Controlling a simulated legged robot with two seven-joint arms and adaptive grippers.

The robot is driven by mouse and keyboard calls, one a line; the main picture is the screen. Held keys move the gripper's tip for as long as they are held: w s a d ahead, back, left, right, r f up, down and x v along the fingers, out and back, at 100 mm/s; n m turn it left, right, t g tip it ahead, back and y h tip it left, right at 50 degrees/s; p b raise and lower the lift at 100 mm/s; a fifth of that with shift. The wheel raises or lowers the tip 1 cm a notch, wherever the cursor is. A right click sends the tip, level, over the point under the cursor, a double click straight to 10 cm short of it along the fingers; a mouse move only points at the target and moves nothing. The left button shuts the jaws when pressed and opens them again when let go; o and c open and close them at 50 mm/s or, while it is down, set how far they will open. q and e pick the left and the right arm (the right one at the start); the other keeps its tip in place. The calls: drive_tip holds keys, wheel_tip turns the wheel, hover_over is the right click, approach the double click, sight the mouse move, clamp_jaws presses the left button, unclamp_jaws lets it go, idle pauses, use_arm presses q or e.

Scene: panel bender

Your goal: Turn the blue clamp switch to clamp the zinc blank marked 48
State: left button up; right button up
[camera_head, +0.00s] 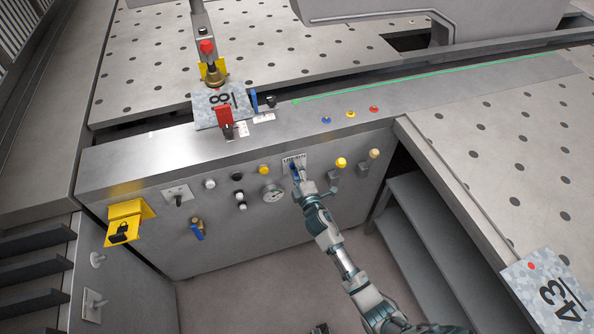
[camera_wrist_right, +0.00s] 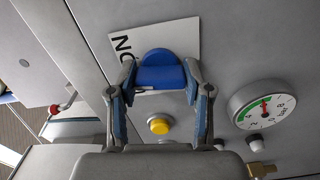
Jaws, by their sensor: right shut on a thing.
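The blue clamp switch (camera_head: 295,171) sits on the front panel beside a white label (camera_head: 292,160). In the right wrist view the blue switch knob (camera_wrist_right: 161,70) lies between my fingers. My right gripper (camera_head: 301,180) is shut on it, a finger on each side. A speckled zinc blank (camera_head: 204,117) lies on the ledge by a brass part. An 8 and a bar show on it; a red lever hides part of its face. A second zinc blank (camera_head: 520,277), marked 43, lies at the lower right. My left gripper is not in view.
Close to the switch are a pressure gauge (camera_head: 273,194), a yellow button (camera_head: 264,170) and a yellow knob (camera_head: 341,162). A blue-handled valve (camera_head: 197,231) and yellow switch box (camera_head: 126,221) are farther left. The red lever (camera_head: 223,116) stands on the ledge.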

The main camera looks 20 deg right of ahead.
drive_tip(key=shift+s+f+m, duration=0.1)
drive_tip(key=shift+f+m, duration=0.15)
drive_tip(key=shift+m, duration=0.65)
drive_tip(key=shift+m+p, duration=0.35)
drive_tip(key=shift+m, duration=0.45)
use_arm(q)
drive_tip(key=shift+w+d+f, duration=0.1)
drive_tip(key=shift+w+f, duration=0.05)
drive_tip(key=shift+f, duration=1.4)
use_arm(e)
drive_tip(key=shift+f+m, duration=0.1)
drive_tip(key=shift+m, duration=0.5)
drive_tip(key=o, duration=1)
drive_tip(key=shift+o, duration=0.8)
drive_tip(key=shift+r, duration=0.2)
